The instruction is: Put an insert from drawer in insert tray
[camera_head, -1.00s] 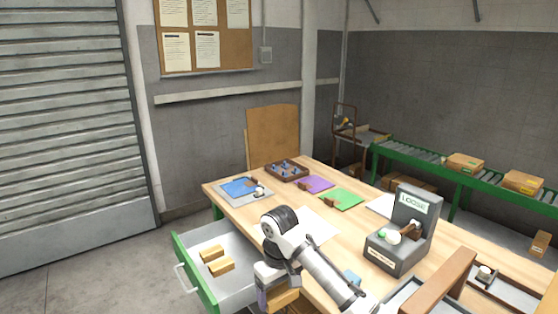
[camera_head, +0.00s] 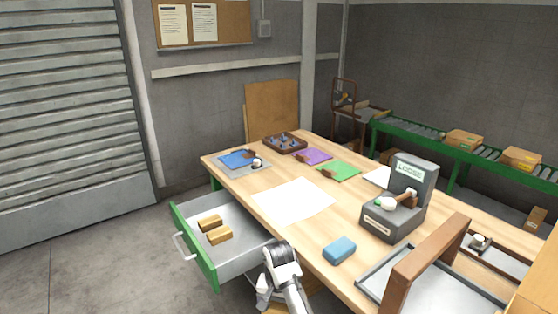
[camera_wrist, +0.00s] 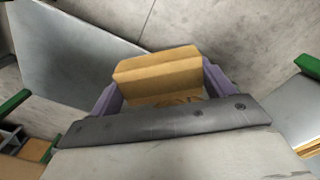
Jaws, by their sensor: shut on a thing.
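My gripper (camera_wrist: 161,84) is shut on a tan wooden insert (camera_wrist: 158,72), its purple fingers on either side of the block in the wrist view. In the head view my wrist is low at the bottom centre, beside the open drawer's right end; the fingers and held insert are mostly hidden there.
The wooden table carries a blue block (camera_head: 339,250), a white sheet (camera_head: 293,200), a grey fixture (camera_head: 391,222) marked LOOSE, coloured mats and a brown pegged tray (camera_head: 284,143). The brown bar (camera_head: 428,262) stands up over the right side. Floor left of the drawer is clear.

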